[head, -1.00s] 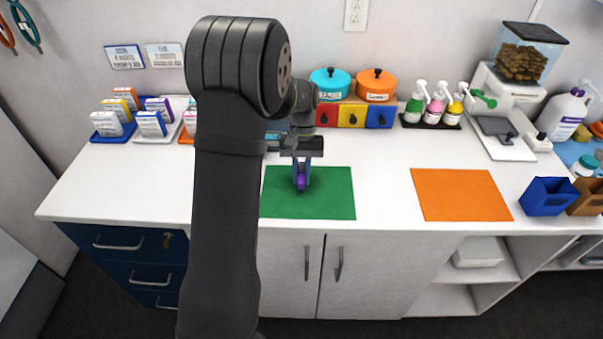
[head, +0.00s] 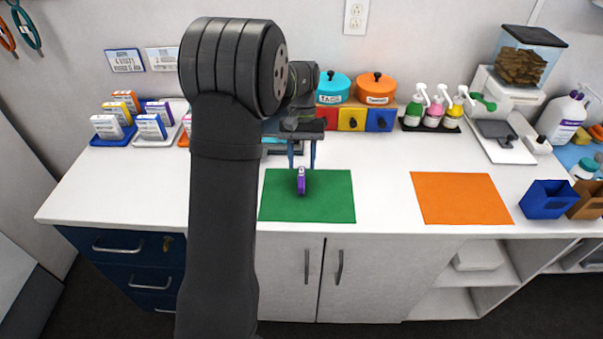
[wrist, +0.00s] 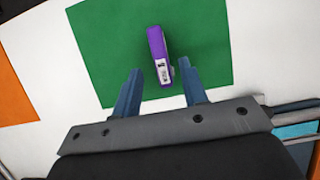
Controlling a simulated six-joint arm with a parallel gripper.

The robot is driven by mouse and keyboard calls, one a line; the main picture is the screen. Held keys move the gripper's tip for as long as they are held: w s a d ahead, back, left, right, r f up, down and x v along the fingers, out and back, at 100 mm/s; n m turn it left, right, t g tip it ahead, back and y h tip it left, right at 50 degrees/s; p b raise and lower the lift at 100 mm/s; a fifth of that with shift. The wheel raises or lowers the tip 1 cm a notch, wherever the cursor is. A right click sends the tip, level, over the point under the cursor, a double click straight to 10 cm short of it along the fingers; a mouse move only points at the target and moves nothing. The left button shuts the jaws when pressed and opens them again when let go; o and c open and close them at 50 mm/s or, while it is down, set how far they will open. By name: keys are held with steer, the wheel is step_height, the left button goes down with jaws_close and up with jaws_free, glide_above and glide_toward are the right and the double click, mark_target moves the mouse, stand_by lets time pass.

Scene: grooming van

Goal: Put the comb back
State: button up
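I see no other clear comb. My gripper (head: 302,162) is open and empty, above and just behind the purple object. In the wrist view its two blue fingers point to either side of the object's near end and do not touch it. My arm hides part of the counter to the left of the mat.
An orange mat (head: 460,198) lies bare to the right. A blue bin (head: 547,199) and a brown bin stand at the far right. Pump bottles (head: 433,112) and coloured drawers (head: 351,119) with pots line the back. Boxes on trays stand at left. The counter between the mats is clear.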

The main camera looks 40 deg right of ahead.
mark_target(302, 176)
steer(key=v, duration=0.6)
steer(key=shift+r, duration=0.3)
steer(key=shift+d+f, duration=0.1)
steer(key=x, duration=1.2)
steer(key=shift+f, duration=0.1)
step_height(302, 176, up, 3)
steer(key=shift+f, duration=0.2)
steer(key=shift+r, duration=0.55)
steer(key=shift+f, duration=0.1)
